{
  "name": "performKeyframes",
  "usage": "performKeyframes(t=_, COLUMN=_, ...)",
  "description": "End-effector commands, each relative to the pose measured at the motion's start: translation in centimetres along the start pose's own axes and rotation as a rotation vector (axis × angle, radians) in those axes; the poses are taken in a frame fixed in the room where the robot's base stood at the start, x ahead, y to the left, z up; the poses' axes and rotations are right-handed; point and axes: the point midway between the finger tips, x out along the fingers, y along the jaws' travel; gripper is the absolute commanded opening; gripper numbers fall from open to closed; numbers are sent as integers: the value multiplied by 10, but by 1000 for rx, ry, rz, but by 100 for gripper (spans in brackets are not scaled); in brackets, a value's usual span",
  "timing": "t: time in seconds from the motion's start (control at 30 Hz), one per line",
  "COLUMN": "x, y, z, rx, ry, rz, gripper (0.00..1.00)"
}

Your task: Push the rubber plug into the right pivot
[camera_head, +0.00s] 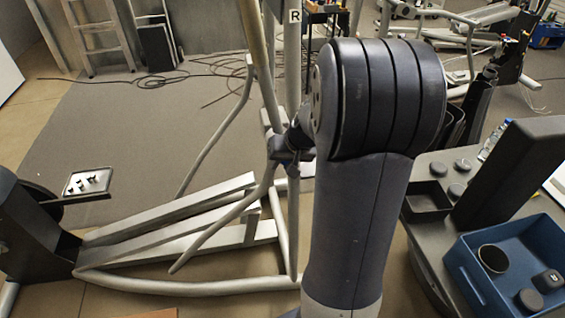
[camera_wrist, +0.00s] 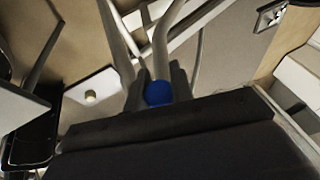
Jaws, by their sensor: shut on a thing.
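My gripper (camera_wrist: 158,92) is shut on a round blue piece, which looks like the rubber plug (camera_wrist: 158,94); it sits between the two dark fingers in the wrist view. In the head view my gripper (camera_head: 284,152) is small and dark, beside the frame's grey tubes, partly behind my arm; the plug cannot be made out there. The elliptical's frame (camera_head: 262,60) has an upright with an R label (camera_head: 294,16). Its grey tubes (camera_wrist: 160,45) run just beyond the fingers in the wrist view. The right pivot cannot be made out clearly, nor whether the plug touches it.
The bench (camera_head: 432,235) at right holds several dark round pieces, a dark square tray (camera_head: 427,198) and a blue bin (camera_head: 470,275) with a cup (camera_head: 493,259). A small tray with dark parts (camera_head: 88,182) is at left. Cables (camera_head: 190,75) lie on the floor behind.

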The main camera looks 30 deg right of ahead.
Motion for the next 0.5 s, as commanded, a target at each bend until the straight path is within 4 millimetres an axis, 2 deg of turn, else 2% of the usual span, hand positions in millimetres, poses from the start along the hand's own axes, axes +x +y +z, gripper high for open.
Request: performKeyframes(t=0.5, x=4, y=0, z=-10, rx=0, ry=0, rz=0, gripper=0)
